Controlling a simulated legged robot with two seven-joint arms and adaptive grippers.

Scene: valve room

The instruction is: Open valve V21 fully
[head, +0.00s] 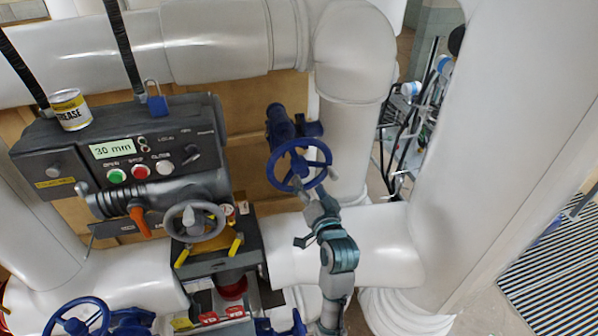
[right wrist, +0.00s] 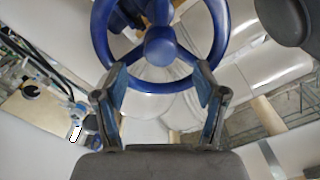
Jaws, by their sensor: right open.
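A blue handwheel valve (head: 300,165) stands in front of the brown panel, right of the control box. I can read no V21 label on it. In the right wrist view the same handwheel (right wrist: 160,87) fills the top, with its hub and spokes showing. My right gripper (head: 312,194) is at the lower rim of this wheel. In the right wrist view its two fingers (right wrist: 160,72) are apart, one on each side of the lower rim's middle. I cannot tell whether they touch the rim. My left gripper is not in view.
A grey control box (head: 118,150) carries a 30 mm display, buttons, a grease can (head: 70,109) and a blue padlock (head: 156,103). A grey handwheel (head: 194,220) sits below it. Another blue handwheel (head: 77,318) is at lower left. Large white pipes surround the wheel.

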